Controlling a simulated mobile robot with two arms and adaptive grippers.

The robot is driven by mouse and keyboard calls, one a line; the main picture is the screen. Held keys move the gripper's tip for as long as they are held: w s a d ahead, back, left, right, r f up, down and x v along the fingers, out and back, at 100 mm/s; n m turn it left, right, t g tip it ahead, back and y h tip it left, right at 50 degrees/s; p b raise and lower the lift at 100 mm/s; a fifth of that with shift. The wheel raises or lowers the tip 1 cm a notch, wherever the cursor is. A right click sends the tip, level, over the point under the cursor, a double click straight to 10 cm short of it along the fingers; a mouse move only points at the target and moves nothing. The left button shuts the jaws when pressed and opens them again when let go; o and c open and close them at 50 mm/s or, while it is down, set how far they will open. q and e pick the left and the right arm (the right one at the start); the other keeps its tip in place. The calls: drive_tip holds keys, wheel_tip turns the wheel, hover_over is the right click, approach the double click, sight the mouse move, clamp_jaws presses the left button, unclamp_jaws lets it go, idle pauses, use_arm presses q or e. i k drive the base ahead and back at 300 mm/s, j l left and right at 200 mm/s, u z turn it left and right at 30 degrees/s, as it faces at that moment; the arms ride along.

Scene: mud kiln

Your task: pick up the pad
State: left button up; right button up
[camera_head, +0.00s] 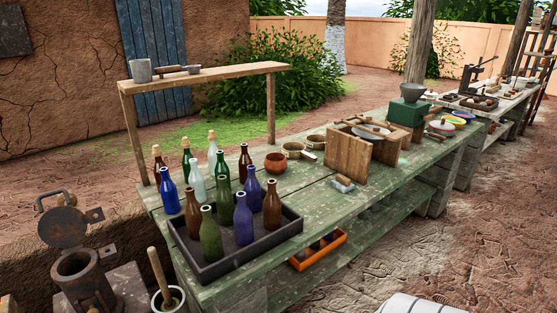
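I cannot tell for certain which thing is the pad. A small grey, flat-topped block (343,184) lies on the green wooden table (313,201), near its front edge, in front of an upright brown wooden board (347,157). It could be the pad, but it is too small to make out clearly. Neither of my grippers shows in the head view.
A dark tray (237,259) with several coloured bottles stands left of the block. A reddish clay pot (275,163) and shallow round bowls (293,150) stand behind. The table is clear between tray and block. An orange crate (318,250) sits below.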

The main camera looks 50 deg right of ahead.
sight(341, 183)
drive_tip(key=z, duration=2.1)
drive_tip(key=u, duration=0.55)
drive_tip(key=i+l+u, duration=0.3)
drive_tip(key=l+u, duration=0.15)
drive_tip(key=l, duration=0.15)
drive_tip(key=i+l+u, duration=0.2)
drive_tip(key=l+u, duration=0.25)
drive_tip(key=l, duration=0.2)
drive_tip(key=k, duration=0.05)
